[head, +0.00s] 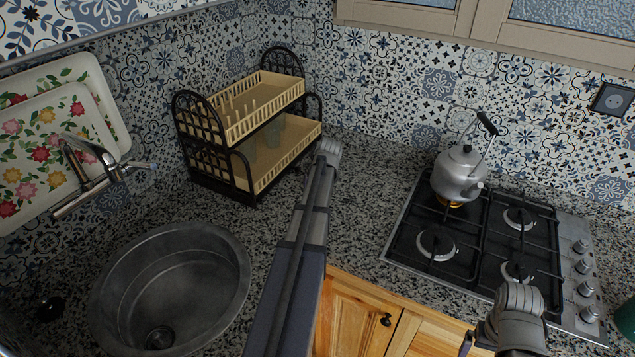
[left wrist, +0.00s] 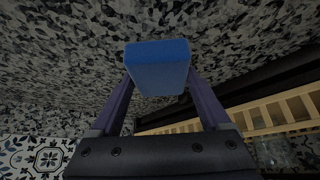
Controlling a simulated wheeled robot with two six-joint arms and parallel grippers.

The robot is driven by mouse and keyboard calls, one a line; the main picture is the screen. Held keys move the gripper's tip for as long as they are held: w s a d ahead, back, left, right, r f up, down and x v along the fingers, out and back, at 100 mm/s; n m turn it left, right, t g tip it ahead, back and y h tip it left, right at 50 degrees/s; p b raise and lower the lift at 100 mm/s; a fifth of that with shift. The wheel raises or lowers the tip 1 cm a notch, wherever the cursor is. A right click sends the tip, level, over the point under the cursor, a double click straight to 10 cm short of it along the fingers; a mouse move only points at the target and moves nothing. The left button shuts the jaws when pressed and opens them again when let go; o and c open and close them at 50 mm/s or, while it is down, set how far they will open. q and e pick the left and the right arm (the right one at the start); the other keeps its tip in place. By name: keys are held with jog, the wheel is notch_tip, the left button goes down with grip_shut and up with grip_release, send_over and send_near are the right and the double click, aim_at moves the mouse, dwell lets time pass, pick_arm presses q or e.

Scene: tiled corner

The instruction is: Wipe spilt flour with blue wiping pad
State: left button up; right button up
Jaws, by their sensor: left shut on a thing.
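A blue wiping pad (left wrist: 157,62) is held between the two fingers of my left gripper (left wrist: 159,82) in the left wrist view. The speckled counter lies behind it; I cannot tell whether the pad touches it. In the head view my left arm reaches over the counter beside the dish rack, and its own wrist hides the gripper and pad. My right arm is at the lower right in front of the stove; only a small dark part of what may be its gripper (head: 467,343) shows. No spilt flour can be made out in either view.
A two-tier dish rack (head: 240,172) stands in the corner, near my left wrist. A round sink (head: 225,285) and tap (head: 95,180) are at left. A kettle (head: 455,178) stands on the gas stove (head: 410,238) at right. Counter between rack and stove is clear.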

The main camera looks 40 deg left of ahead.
pick_arm(q)
jog(key=r, duration=0.1)
jog(key=r+p, duration=0.2)
jog(key=shift+w+d+r+y, duration=0.1)
jog(key=shift+d+r+y, duration=0.2)
jog(key=shift+r, duration=0.1)
jog(key=shift+a+r+p, duration=0.15)
jog(key=shift+r+p, duration=0.5)
jog(key=shift+p, duration=0.2)
notch_tip(320, 180, up, 2)
jog(key=shift+r+p, duration=0.15)
jog(key=shift+p, duration=1)
